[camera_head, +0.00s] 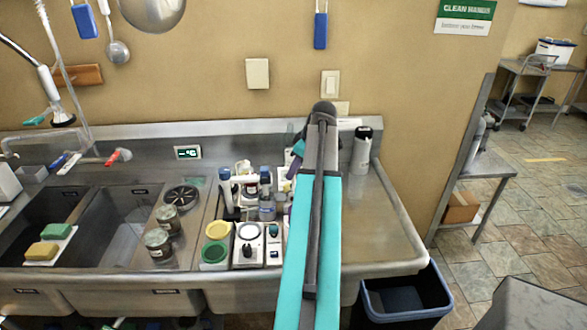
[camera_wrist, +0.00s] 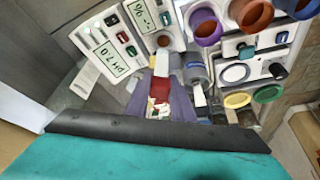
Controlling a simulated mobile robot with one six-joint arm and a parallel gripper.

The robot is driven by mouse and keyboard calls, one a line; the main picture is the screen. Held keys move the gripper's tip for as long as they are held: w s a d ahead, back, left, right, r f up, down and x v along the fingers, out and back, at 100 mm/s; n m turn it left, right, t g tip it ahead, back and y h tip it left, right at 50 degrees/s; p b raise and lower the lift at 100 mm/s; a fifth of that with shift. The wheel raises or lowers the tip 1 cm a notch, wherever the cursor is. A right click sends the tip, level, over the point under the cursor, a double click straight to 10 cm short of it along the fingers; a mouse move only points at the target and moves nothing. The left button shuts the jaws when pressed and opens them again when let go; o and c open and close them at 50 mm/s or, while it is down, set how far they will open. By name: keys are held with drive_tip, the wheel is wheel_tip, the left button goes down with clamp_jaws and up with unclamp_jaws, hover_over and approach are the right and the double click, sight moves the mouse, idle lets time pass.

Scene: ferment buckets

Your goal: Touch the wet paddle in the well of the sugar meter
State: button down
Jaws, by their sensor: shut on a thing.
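The sugar meter (camera_wrist: 150,28) is the white box with a "%" display near the top centre of the wrist view. Its round dark reddish well (camera_wrist: 163,41) is at its near end. My gripper (camera_wrist: 160,92) is shut on the paddle, whose red part (camera_wrist: 159,87) shows between the fingers. A pale narrow end (camera_wrist: 162,65) points up the picture toward the well. I cannot tell whether it touches the well or is wet. In the head view my arm hides the gripper, the paddle and most of the meter.
A pH meter (camera_wrist: 108,45) lies left of the sugar meter. Purple and orange cups (camera_wrist: 206,28), a white device with a knob (camera_wrist: 237,72), and yellow and green cups (camera_wrist: 237,99) crowd the right.

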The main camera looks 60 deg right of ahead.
sight(295, 177)
drive_tip(key=shift+f+b, duration=0.6)
drive_tip(key=shift+f, duration=0.8)
drive_tip(key=shift+f+b, duration=0.3)
drive_tip(key=shift+f, duration=0.25)
idle(1.0)
drive_tip(key=shift+r, duration=0.15)
idle(0.4)
drive_tip(key=shift+r+p, duration=1.6)
drive_tip(key=shift+r, duration=1.3)
drive_tip(key=shift+s, duration=0.1)
